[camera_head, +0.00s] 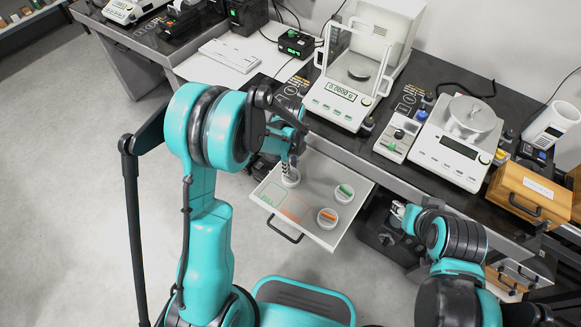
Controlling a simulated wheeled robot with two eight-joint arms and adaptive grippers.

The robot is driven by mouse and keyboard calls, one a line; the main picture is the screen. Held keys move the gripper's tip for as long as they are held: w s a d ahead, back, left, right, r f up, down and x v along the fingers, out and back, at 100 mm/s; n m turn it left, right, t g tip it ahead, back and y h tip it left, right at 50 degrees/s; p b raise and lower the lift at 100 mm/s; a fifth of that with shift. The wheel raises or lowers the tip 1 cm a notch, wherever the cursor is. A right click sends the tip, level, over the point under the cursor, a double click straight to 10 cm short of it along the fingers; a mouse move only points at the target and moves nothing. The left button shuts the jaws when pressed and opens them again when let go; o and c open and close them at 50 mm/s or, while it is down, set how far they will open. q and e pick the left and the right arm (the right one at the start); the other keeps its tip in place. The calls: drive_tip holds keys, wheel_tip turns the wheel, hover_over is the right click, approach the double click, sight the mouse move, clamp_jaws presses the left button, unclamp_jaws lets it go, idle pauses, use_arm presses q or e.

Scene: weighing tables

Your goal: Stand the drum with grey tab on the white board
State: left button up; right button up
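A pale drawer (316,172) is pulled out below the bench, with green and orange outlined squares on its floor. A round white drum (290,180) stands near its back left; my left gripper (291,166) is right above it, pointing down, and hides its top. I cannot see its tab or tell whether the fingers hold it. A flat white board (238,60) lies on the bench at upper left. My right gripper (399,211) is low, right of the drawer; its fingers are unclear.
An enclosed balance (340,100) and an open-pan balance (455,150) stand on the dark bench. A wooden box (528,192) is at the right. The drawer's black handle (285,231) faces the front.

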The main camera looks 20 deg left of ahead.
use_arm(q)
wheel_tip(320, 180, up, 10)
drive_tip(key=f+p, duration=0.1)
drive_tip(key=p, duration=0.2)
drive_tip(key=s+a+r+n+t, duration=0.1)
drive_tip(key=s+r+n+t, duration=0.2)
drive_tip(key=s+r+n, duration=0.4)
drive_tip(key=s+a+r+n+t, duration=0.1)
drive_tip(key=s+r+n+t, duration=0.3)
drive_tip(key=n, duration=1.1)
drive_tip(key=s+r, duration=0.3)
drive_tip(key=s, duration=0.3)
drive_tip(key=shift+a, duration=0.3)
use_arm(e)
wheel_tip(320, 180, up, 4)
drive_tip(key=shift+f, duration=0.25)
drive_tip(key=shift+o, duration=0.4)
